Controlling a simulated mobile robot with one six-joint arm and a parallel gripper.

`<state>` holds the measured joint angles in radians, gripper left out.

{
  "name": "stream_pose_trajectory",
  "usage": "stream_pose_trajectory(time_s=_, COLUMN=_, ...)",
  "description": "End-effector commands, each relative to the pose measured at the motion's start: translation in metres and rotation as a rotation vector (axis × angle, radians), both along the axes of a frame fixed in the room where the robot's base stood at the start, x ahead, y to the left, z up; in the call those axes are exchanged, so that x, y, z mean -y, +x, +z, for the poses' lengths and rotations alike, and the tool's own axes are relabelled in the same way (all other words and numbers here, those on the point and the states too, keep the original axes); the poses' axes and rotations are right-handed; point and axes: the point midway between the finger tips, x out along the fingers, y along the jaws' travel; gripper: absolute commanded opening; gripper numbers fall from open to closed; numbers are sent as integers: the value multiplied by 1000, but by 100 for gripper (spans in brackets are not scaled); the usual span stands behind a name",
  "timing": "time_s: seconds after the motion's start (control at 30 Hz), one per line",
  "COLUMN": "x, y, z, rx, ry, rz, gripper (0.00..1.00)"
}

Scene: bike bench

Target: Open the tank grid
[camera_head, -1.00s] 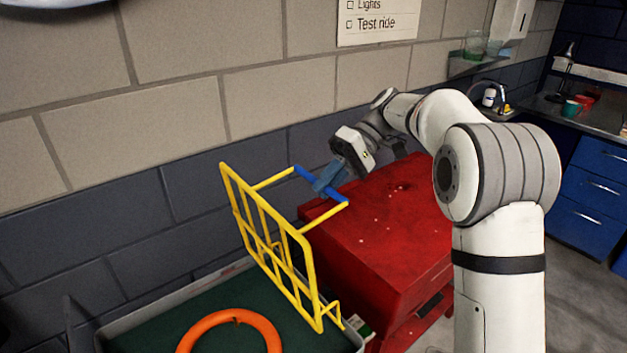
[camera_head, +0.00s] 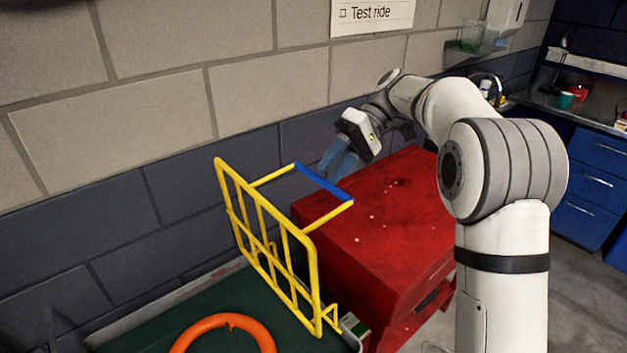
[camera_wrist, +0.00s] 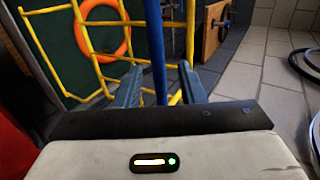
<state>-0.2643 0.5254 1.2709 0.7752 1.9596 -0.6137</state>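The yellow tank grid (camera_head: 262,240) stands steeply raised at the edge of the tank (camera_head: 125,325). Its blue handle bar (camera_head: 322,182) sticks out toward the red cabinet on two yellow arms. My gripper (camera_head: 336,164) is just above and behind the blue bar in the head view and looks apart from it. In the wrist view my gripper (camera_wrist: 160,88) has its two fingers spread, and the blue bar (camera_wrist: 155,45) appears between them, beyond the tips. The grid's yellow bars (camera_wrist: 85,35) also show there.
An orange ring (camera_head: 225,325) lies in the green-bottomed tank. A red cabinet (camera_head: 385,240) stands right beside the grid, below my gripper. A block wall (camera_head: 180,190) runs close behind. Blue drawers (camera_head: 595,180) and a counter are at the far right.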

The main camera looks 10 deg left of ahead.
Motion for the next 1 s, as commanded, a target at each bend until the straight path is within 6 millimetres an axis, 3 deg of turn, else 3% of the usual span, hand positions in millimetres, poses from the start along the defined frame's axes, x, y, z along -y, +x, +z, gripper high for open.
stream_pose_trajectory(time_s=0.2, x=14, y=18, z=21, rx=2, ry=0, rz=-2, gripper=36)
stream_pose_trajectory(time_s=0.63, x=19, y=23, z=22, rx=2, ry=0, rz=0, gripper=36)
stream_pose_trajectory(time_s=1.0, x=0, y=-2, z=0, rx=-3, ry=0, rz=1, gripper=36)
